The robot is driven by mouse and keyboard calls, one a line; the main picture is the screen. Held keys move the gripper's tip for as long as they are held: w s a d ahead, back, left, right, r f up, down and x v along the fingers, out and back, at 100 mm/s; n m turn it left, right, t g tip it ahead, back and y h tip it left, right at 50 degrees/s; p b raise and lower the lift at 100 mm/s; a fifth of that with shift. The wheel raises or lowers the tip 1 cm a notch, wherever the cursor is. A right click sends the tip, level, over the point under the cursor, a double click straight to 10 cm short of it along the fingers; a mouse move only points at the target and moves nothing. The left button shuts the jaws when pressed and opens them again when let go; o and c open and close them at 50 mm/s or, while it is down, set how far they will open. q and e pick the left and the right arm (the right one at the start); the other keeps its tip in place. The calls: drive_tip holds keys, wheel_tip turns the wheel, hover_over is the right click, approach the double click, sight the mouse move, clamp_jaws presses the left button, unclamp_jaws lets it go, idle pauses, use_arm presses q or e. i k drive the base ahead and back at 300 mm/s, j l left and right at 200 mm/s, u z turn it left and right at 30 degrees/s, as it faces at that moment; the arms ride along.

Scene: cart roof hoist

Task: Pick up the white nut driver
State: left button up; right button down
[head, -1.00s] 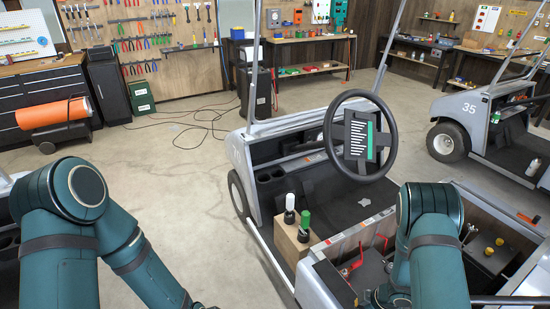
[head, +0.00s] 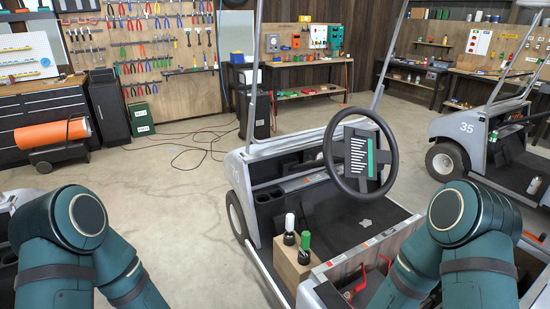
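The white nut driver (head: 290,222) stands upright, white handle up, in a wooden block (head: 292,265) at the near left side of the golf cart. A green-handled driver (head: 305,240) stands beside it on the right. Both have black lower parts. My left arm comes in at the lower left and my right arm at the lower right, over the cart's open bay. Both grippers are below the picture's bottom edge, so their fingers are hidden.
The cart's steering wheel (head: 360,158) stands behind and right of the block. Red handles (head: 356,284) show in the open bay. The cart's roof post (head: 250,80) rises beyond. Concrete floor (head: 180,200) left of the cart is clear, apart from black cables farther back.

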sight(290, 218)
drive_tip(key=i+j, duration=1)
drive_tip(key=j, duration=0.15)
drive_tip(key=i+j+z, duration=0.1)
drive_tip(key=z, duration=2.5)
drive_tip(key=j+u, duration=0.2)
drive_tip(key=u, duration=1.55)
